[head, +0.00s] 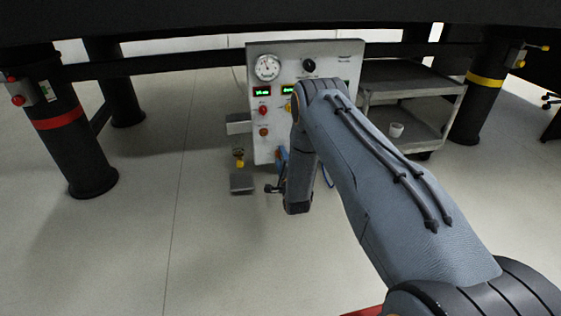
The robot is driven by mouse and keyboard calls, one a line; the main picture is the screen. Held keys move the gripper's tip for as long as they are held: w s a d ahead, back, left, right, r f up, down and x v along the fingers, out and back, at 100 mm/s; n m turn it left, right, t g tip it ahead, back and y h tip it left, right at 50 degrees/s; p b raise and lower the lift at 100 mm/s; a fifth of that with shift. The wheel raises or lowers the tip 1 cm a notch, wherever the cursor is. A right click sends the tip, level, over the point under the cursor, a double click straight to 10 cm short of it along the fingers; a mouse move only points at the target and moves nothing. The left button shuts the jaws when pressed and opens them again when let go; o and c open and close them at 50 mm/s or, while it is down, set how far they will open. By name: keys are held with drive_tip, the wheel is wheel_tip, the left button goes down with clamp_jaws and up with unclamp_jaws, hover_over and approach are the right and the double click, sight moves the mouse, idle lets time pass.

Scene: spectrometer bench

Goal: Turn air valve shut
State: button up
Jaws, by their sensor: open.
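A grey control panel (277,140) stands under the dark bench. Low on its left is a small yellow fitting (239,160) with a dark top, possibly a valve. A blue part (282,153) shows low on the panel's front, partly hidden by my arm. I cannot tell which of these is the air valve, or how it is turned. My gripper (274,188) is small and dark, partly hidden by my wrist. It is open, with nothing seen in it, low in front of the panel and below and right of the yellow fitting.
The panel carries a round gauge (267,67), a black knob (309,65) and a red button (263,110). A grey cart (410,80) with a white cup (396,130) stands at right. Bench legs (84,165) flank the scene. Floor at left is clear.

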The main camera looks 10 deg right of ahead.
drive_tip(key=shift+w, duration=0.1)
drive_tip(key=c, duration=1.1)
drive_tip(key=shift+o, duration=0.2)
